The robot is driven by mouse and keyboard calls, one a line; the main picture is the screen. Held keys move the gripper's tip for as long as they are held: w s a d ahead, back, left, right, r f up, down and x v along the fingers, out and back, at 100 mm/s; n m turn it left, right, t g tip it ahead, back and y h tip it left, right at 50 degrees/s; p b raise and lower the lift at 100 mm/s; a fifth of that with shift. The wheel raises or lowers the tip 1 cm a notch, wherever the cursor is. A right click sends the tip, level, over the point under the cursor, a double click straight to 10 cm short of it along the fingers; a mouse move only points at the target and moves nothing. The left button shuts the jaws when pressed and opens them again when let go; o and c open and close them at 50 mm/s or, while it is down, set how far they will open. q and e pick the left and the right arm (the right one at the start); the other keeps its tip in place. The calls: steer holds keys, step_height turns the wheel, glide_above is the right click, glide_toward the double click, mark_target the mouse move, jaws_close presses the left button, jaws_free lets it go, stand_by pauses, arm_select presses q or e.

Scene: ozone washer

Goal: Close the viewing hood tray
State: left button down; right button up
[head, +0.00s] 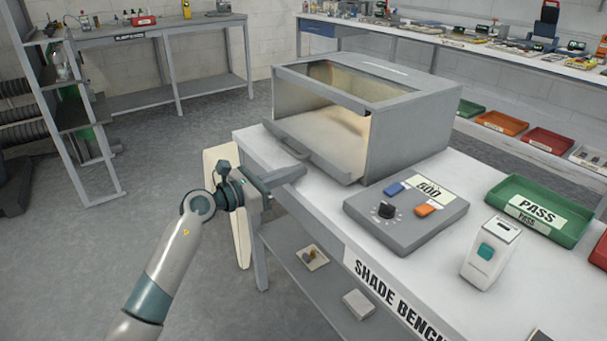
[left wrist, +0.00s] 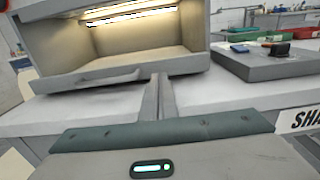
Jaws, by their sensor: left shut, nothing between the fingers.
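The viewing hood (head: 415,125) is a grey box with a glass top window, standing on the bench. Its tray (head: 318,147) sticks out a little at the open front, with a handle along its front edge. The tray front also shows in the left wrist view (left wrist: 90,80), with the lit hood interior behind it. In the left wrist view the fingers (left wrist: 158,85) point at the hood front, right of the handle; contact is unclear. My right gripper is not in view.
A grey control box (head: 405,222) with a dial and blue and orange buttons sits right of the hood. A white device (head: 490,255) and a green PASS tray (head: 560,190) stand farther right. The bench's front strip (head: 270,150) before the hood is narrow.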

arm_select(q)
steer(key=v, duration=0.9)
steer(key=shift+s+a, duration=0.15)
steer(key=shift+a, duration=0.1)
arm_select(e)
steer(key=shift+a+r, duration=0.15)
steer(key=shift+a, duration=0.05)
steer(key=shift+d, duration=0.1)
